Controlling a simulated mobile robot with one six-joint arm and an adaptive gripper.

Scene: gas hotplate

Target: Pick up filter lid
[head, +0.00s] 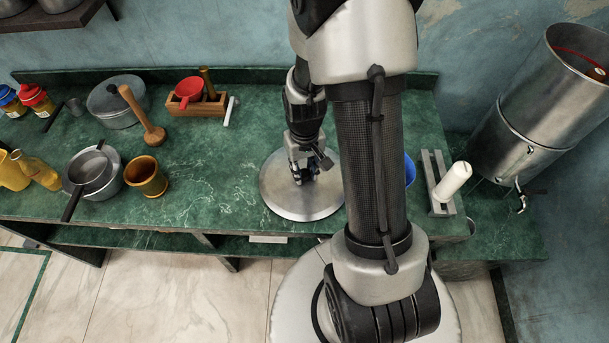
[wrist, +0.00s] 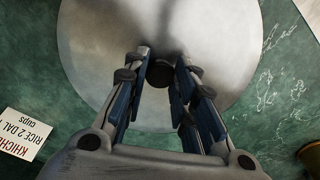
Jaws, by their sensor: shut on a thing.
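The filter lid (head: 275,192) is a wide, round, shiny metal disc over the green marble counter, near the front edge in the head view. In the wrist view the lid (wrist: 100,35) fills the upper middle, with a dark round knob (wrist: 159,74) at its centre. My gripper (head: 303,180) is above the lid, pointing down. In the wrist view my gripper (wrist: 162,64) has its fingers on both sides of the knob, shut on it. I cannot tell whether the lid touches the counter. My arm hides part of the counter to its right.
A tall metal water filter (head: 520,105) with an open top stands right. A white candle-like cylinder (head: 453,180) and a blue bowl (head: 410,170) are near it. A brass cup (head: 147,178), pans and a pestle (head: 143,117) stand left. A printed card (wrist: 28,134) lies beside the lid.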

